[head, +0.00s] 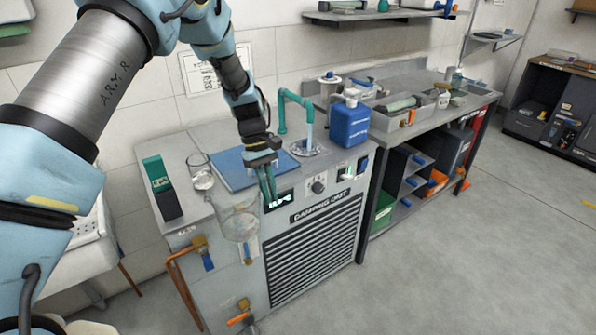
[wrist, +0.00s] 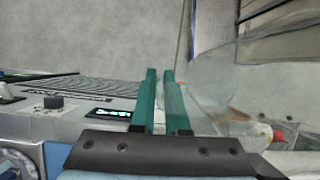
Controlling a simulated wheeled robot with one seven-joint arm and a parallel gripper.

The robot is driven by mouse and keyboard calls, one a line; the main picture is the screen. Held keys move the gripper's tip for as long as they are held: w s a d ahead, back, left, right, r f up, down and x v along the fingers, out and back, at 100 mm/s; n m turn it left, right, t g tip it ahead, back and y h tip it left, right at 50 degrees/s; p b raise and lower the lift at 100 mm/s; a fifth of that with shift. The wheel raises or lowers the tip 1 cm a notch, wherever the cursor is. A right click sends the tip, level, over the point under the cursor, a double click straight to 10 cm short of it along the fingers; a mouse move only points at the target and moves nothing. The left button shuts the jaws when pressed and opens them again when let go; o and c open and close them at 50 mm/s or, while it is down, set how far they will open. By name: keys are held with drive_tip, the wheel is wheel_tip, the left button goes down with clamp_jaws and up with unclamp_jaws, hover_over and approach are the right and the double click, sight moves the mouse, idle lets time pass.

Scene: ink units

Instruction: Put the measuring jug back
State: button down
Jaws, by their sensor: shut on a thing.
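The clear measuring jug (head: 238,222) hangs in the air by the front edge of the damping unit (head: 315,250), at the left of its dark grille. My gripper (head: 269,196) points down with its green fingers at the jug's right side, shut on it. In the wrist view the fingers (wrist: 164,95) are close together, and the see-through jug (wrist: 218,85) lies to their right. The exact part of the jug between the fingers is hard to see.
On the unit's top stand a small glass beaker (head: 200,170), a green and black device (head: 161,187), a blue mat (head: 232,170), a green tap (head: 283,118) and a blue canister (head: 350,124). Valves and pipes (head: 205,255) stick out below. The floor (head: 450,260) at right is clear.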

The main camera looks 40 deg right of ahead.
drive_tip(key=w+a+f, duration=0.2)
drive_tip(key=a+f, duration=0.4)
drive_tip(key=a, duration=0.9)
drive_tip(key=w+a+f, duration=0.3)
drive_tip(key=a+f, duration=0.4)
drive_tip(key=a, duration=0.8)
drive_tip(key=w+a+f, duration=0.3)
drive_tip(key=a+f, duration=0.3)
drive_tip(key=a, duration=0.9)
drive_tip(key=shift+w+f, duration=0.2)
drive_tip(key=shift+f, duration=0.15)
